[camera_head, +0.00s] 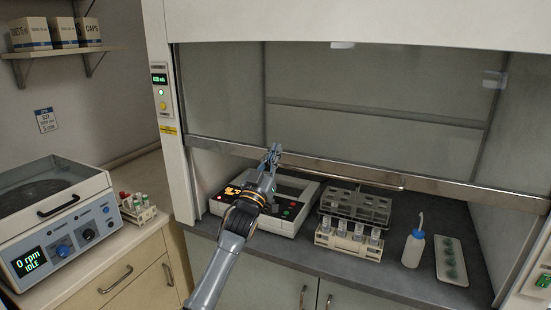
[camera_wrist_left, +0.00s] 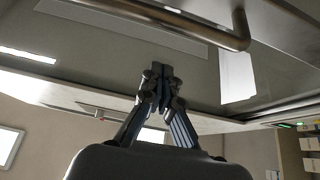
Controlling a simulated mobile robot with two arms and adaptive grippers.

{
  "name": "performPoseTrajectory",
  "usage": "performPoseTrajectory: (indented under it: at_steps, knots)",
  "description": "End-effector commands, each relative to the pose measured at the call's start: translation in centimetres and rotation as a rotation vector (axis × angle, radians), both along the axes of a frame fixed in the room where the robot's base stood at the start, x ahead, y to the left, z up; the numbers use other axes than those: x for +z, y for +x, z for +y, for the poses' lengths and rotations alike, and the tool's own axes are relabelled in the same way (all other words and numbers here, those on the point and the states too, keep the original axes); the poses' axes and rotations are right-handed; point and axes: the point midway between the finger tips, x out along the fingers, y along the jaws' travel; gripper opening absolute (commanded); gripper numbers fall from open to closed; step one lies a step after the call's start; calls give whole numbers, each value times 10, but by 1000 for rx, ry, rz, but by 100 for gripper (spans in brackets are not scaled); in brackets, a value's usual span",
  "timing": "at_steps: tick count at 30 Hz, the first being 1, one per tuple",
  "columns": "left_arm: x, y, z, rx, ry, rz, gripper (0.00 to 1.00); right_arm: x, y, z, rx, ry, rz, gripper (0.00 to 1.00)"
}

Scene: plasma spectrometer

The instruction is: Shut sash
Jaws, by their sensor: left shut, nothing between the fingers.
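The fume hood's sash (camera_head: 365,110) is a glass pane with a metal bottom rail (camera_head: 345,171). It is part-way down, with an open gap between the rail and the dark worktop. A bar handle (camera_head: 400,187) runs along the rail; a bent metal bar crosses the top of the left wrist view (camera_wrist_left: 190,22). My left gripper (camera_head: 273,152) is shut and empty, its tips overlapping the left part of the rail in the head view. I cannot tell whether they touch it. The shut fingers show in the left wrist view (camera_wrist_left: 162,72). My right gripper is out of view.
Under the sash stand a device with lit buttons (camera_head: 290,222), a vial rack (camera_head: 350,240), a wash bottle (camera_head: 413,248) and a tray (camera_head: 451,262). A centrifuge (camera_head: 75,228) and tube rack (camera_head: 138,211) stand left. A control panel (camera_head: 163,92) is on the hood's left post.

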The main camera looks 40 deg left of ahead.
Motion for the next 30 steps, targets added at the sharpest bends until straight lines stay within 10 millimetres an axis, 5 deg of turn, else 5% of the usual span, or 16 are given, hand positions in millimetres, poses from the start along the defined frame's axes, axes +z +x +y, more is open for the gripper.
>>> performPoseTrajectory:
  at_steps: [8, 21, 26, 30]
  knots:
    - [-37, 6, 1, 0, -3, 3, 0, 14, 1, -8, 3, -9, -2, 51]
    - [-42, 6, 1, -1, -1, 2, 0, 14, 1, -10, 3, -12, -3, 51]
    - [-54, 6, 1, 0, -2, 4, 0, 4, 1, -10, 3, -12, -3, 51]
    - [-82, 6, 1, 0, -3, 6, 0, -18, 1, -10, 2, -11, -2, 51]
